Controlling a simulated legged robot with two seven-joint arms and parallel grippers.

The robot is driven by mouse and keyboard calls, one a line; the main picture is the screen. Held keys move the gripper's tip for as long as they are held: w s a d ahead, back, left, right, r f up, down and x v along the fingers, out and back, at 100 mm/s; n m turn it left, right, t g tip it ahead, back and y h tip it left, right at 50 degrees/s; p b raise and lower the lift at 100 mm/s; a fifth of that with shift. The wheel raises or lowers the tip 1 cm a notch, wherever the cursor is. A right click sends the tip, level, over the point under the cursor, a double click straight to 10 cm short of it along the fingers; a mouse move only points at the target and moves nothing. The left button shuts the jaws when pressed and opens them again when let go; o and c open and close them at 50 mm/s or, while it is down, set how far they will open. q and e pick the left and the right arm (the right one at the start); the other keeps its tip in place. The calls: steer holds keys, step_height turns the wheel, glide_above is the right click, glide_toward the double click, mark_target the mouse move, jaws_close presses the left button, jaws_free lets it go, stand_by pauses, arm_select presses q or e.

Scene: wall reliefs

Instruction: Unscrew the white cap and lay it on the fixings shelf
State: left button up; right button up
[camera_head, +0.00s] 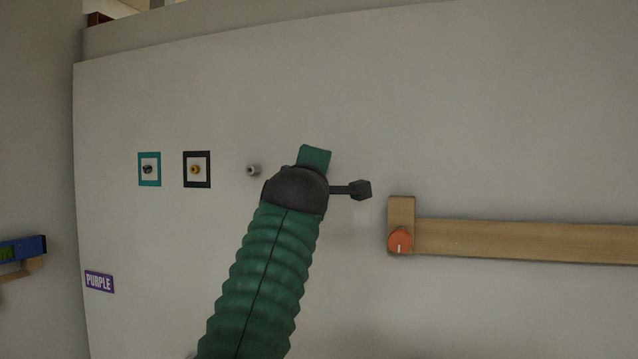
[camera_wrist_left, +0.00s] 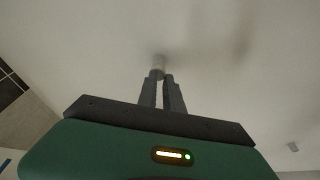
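In the head view my left arm rises from the bottom. Its dark wrist and green hand (camera_head: 314,157) are near the wall, and the fingers are hidden behind them. In the left wrist view the left gripper (camera_wrist_left: 164,77) has its two dark fingers close together. A small pale cylinder (camera_wrist_left: 159,63), possibly the white cap, stands on the wall at the fingertips, more in line with the left finger. I cannot tell whether they grip it. A grey peg (camera_head: 253,170) sticks out left of the hand. No fixings shelf can be made out for sure. My right gripper is not visible.
A teal frame (camera_head: 141,169) and a black frame (camera_head: 185,169) with small fittings hang at left. A wooden rail (camera_head: 520,240) with an orange knob (camera_head: 400,241) is at right.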

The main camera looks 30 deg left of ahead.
arm_select(q)
steer(key=m+t+h, duration=0.1)
steer(key=m, duration=0.5)
steer(key=m+t+h+b, duration=0.1)
steer(key=m, duration=0.5)
steer(key=a+m+t+h+b, duration=0.1)
steer(key=m+h, duration=0.1)
steer(key=m, duration=0.4)
steer(key=shift+a, duration=0.1)
steer(key=shift+s, duration=0.1)
jaws_close()
